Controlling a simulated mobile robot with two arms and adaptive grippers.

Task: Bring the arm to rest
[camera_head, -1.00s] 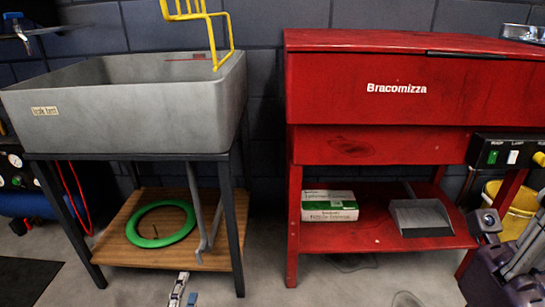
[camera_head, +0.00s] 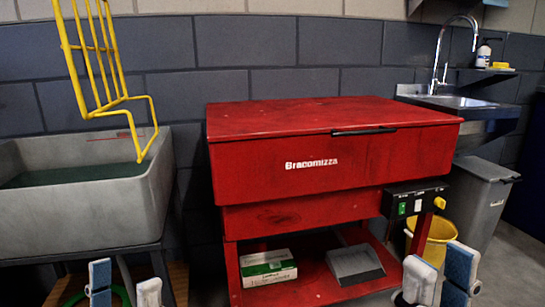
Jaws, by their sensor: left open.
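My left gripper (camera_head: 125,287) shows at the bottom left edge, in front of the grey basin's stand. Its two pale, blue-padded fingers are apart with nothing between them. My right gripper (camera_head: 440,279) shows at the bottom right, in front of the yellow bucket and the red cabinet's right side. Its two fingers are also apart, with nothing seen between them. The rest of both arms is below the picture.
A grey basin (camera_head: 85,212) with a yellow rack (camera_head: 104,55) is left. A yellow bucket (camera_head: 441,238), grey bin (camera_head: 484,200) and sink (camera_head: 455,102) are right.

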